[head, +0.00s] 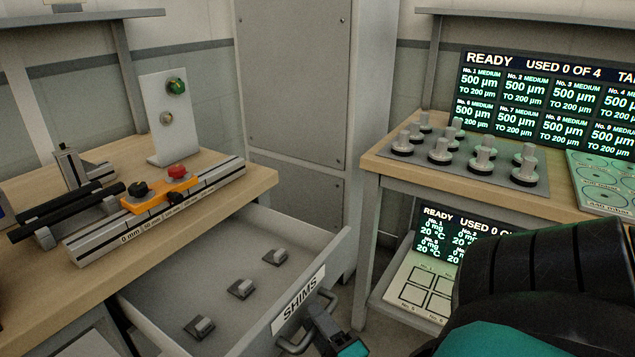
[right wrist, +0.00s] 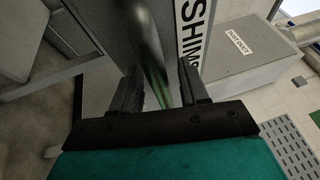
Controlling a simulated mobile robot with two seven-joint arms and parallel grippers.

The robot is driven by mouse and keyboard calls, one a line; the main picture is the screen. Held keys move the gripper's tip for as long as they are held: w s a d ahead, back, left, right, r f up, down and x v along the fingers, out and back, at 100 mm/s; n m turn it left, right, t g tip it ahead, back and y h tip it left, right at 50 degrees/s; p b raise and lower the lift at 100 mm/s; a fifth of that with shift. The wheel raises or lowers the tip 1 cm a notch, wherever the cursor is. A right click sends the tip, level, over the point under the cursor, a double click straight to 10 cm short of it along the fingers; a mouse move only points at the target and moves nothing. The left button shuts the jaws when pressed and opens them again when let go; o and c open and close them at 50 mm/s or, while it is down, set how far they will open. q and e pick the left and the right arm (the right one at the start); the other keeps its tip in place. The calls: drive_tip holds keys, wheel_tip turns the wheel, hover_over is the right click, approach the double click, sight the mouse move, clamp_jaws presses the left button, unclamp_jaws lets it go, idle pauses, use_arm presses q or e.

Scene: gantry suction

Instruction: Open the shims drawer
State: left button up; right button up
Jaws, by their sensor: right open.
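The shims drawer (head: 340,238) stands pulled out from under the left bench, with its inside showing. Its front carries a white SHIMS label (head: 298,300), which also shows in part in the right wrist view (right wrist: 193,30). The drawer's bar handle (head: 291,349) is below the label. My right gripper (head: 318,312) is at the handle, which it partly hides. In the right wrist view the handle bar (right wrist: 150,45) runs between the two open, dark fingers (right wrist: 162,80); the fingers do not look closed on it. My left gripper is not in view.
Several small metal blocks (head: 240,289) lie in the drawer. The left bench (head: 215,215) holds a rail with an orange slider (head: 160,194). The right bench (head: 455,195) holds several metal weights (head: 440,150) and a display (head: 545,100). A lower shelf with a second display stands beneath it.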

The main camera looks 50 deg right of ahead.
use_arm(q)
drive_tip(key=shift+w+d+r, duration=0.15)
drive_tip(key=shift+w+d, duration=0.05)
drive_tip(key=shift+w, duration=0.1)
use_arm(e)
drive_tip(key=v, duration=1.3)
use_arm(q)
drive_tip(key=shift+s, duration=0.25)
use_arm(e)
drive_tip(key=shift+w, duration=0.1)
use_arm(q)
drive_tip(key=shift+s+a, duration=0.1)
